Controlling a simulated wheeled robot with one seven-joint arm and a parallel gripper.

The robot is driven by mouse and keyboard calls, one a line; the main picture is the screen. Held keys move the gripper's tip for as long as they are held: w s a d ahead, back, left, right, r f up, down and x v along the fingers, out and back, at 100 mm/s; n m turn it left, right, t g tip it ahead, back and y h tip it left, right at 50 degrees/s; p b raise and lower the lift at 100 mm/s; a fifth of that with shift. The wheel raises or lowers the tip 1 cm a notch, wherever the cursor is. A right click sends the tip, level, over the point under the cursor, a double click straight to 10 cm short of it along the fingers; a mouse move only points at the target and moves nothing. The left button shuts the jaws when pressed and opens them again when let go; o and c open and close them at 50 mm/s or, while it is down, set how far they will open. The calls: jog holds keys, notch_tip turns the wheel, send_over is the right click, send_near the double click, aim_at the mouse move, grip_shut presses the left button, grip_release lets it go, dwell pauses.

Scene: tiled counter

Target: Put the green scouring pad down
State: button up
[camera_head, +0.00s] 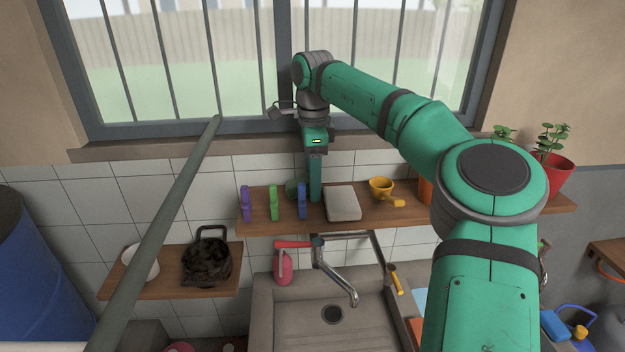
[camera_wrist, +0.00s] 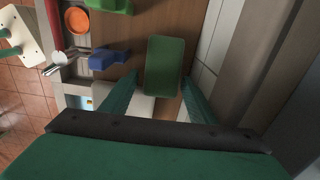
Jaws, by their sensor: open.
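The green scouring pad (camera_wrist: 163,62) is a dark green rectangular block on the wooden shelf. In the wrist view it shows ahead of my gripper (camera_wrist: 160,82), roughly in line with the gap between the two spread fingers, and neither finger visibly grips it. In the head view the pad (camera_head: 291,187) shows only in part, behind the blue object and left of my gripper (camera_head: 316,197). My gripper points down at the shelf, open, between the blue object and a grey block. Whether a finger touches the pad is not clear.
The tiled wall and window are close behind. A sink with a tap (camera_head: 335,275) lies below.

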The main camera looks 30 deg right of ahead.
jog(key=shift+w+a, duration=0.1)
jog(key=shift+a, duration=0.1)
notch_tip(320, 180, up, 10)
jog(key=shift+a, duration=0.15)
jog(key=shift+r, duration=0.25)
jog(key=shift+c, duration=1.2)
